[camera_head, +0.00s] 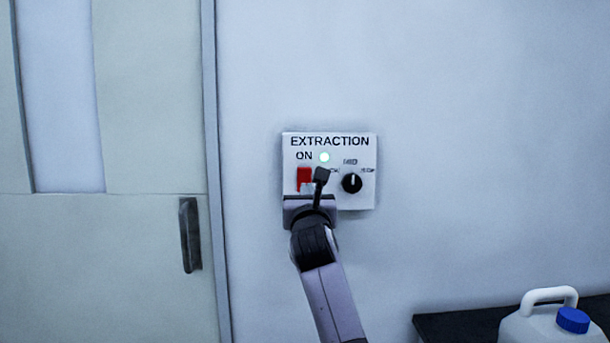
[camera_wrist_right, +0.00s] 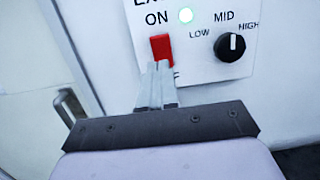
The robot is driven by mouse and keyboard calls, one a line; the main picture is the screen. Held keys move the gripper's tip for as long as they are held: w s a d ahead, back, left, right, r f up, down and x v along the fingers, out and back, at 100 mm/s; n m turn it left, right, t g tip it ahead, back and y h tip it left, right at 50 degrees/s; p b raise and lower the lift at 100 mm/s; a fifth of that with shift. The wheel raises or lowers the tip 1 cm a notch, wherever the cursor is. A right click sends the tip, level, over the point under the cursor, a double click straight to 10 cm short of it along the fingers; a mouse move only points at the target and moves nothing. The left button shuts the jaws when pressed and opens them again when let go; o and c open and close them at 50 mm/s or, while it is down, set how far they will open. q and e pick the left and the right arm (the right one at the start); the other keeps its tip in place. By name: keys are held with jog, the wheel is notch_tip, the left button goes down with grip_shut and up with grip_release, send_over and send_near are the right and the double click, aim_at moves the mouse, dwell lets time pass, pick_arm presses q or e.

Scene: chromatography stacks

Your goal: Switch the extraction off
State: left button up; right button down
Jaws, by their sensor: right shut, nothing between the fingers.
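The white EXTRACTION panel (camera_head: 358,198) is on the wall in the head view and shows again in the right wrist view (camera_wrist_right: 205,72). Its red rocker switch (camera_head: 304,175) sits below the word ON; it also shows in the wrist view (camera_wrist_right: 161,48). A small green-white light (camera_head: 324,157) beside ON is lit. My right gripper (camera_wrist_right: 160,66) is shut and empty, its fingertips at the lower end of the red switch; whether they touch it I cannot tell. They partly hide the label below the switch. My left gripper is not in view.
A black dial (camera_head: 352,183) marked LOW, MID and HIGH is right of the switch, its pointer upward. A door with a dark handle (camera_head: 190,235) is at left. A white jug (camera_head: 545,325) with a blue cap stands on a dark bench at lower right.

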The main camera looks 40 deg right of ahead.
aim_at(304, 171)
jog(key=p+x, duration=0.1)
jog(key=x, duration=0.8)
dwell(0.3)
